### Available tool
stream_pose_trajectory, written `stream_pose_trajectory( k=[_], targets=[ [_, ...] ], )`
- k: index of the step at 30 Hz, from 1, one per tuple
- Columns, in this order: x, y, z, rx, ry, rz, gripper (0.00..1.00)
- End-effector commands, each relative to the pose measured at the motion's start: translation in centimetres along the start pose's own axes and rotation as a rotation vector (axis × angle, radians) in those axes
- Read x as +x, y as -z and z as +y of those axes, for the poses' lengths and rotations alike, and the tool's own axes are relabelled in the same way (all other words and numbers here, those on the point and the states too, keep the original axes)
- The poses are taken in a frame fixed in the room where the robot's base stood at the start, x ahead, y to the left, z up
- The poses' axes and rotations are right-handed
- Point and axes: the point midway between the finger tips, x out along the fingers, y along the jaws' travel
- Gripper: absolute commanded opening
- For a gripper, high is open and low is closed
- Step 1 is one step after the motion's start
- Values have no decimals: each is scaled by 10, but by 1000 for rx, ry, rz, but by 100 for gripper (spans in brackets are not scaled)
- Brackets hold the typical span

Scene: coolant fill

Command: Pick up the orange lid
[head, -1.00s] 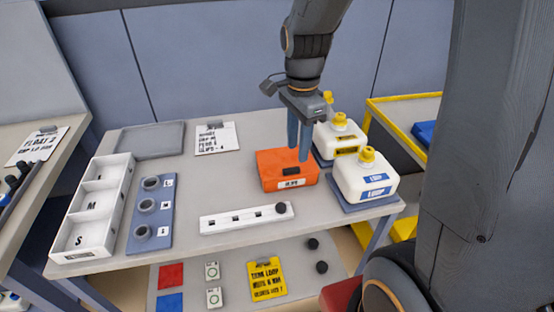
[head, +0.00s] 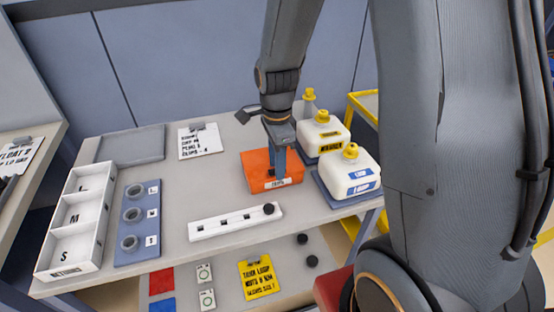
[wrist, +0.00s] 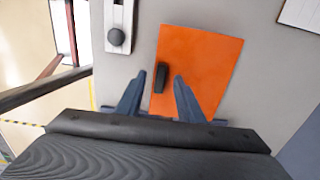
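The orange lid (wrist: 205,60) shows in the wrist view as a flat orange rectangle with a short black handle (wrist: 161,77). In the head view it is the top of an orange box (head: 285,182) with a white label, at the right middle of the table. My gripper (wrist: 159,76) is open. Its two fingers point down over the lid, one on each side of the handle in the wrist view, without visible contact. In the head view my gripper (head: 278,170) is over the box, its fingers overlapping and hiding the handle.
Two white jugs with yellow caps (head: 350,173) stand close to the right of the box. A white strip (head: 225,222) with a black knob lies in front. A blue panel with grey rings (head: 148,188) and a white bin tray (head: 75,218) are at left.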

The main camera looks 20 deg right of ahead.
Motion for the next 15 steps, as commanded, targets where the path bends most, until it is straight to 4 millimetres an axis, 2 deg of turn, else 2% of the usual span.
stream_pose_trajectory(
  k=[9,15],
  targets=[
    [4,0,0,0,0,0,33],
    [4,0,0,0,0,0,0]
  ],
)
